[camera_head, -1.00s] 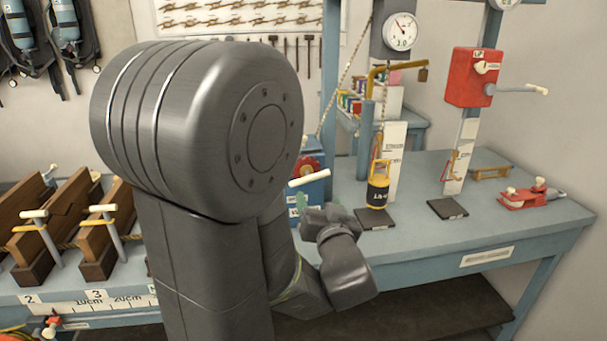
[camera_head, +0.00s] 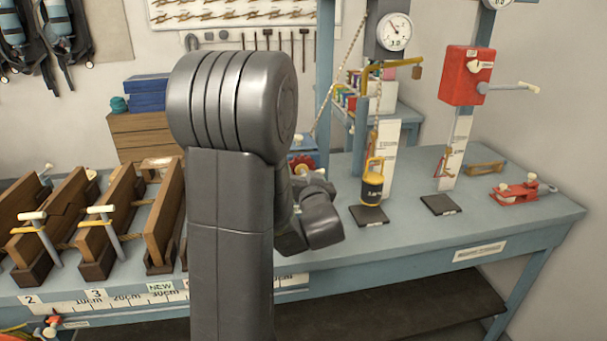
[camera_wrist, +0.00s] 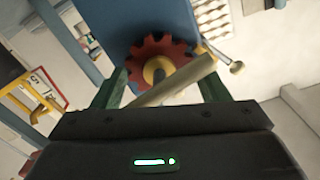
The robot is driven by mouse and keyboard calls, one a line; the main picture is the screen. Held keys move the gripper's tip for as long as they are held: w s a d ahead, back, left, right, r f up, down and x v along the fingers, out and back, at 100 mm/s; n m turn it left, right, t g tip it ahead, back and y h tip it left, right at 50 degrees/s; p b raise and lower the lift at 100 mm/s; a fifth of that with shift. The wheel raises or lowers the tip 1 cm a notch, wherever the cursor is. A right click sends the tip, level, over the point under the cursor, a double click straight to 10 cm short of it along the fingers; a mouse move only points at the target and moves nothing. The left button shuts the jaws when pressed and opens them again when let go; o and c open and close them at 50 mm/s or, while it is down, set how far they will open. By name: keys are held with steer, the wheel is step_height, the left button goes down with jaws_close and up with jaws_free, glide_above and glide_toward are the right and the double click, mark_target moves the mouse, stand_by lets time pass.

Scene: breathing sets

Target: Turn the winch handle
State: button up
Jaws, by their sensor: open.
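The winch is a blue box (camera_wrist: 150,22) with a red toothed wheel (camera_wrist: 180,52) and a yellow hub. In the head view only part of its red wheel (camera_head: 303,160) shows past my arm. A cream bar, seemingly the winch handle (camera_wrist: 178,84), slants across the front of the hub in the wrist view. My gripper (camera_wrist: 163,82) is open, with one green finger on each side of the hub and the cream bar crossing the gap. I cannot tell whether the fingers touch the bar. In the head view my arm hides most of the winch and the gripper.
A yellow-topped weight (camera_head: 373,182) hangs just right of my wrist over a dark pad (camera_head: 368,214). A red box with a crank (camera_head: 463,76) and a red clamp-like tool (camera_head: 515,192) are farther right. Wooden blocks (camera_head: 118,208) stand left on the bench.

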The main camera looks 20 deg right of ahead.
steer(key=shift+c, duration=0.5)
steer(key=c, duration=1.3)
steer(key=shift+f+b, duration=0.1)
steer(key=shift+b, duration=0.35)
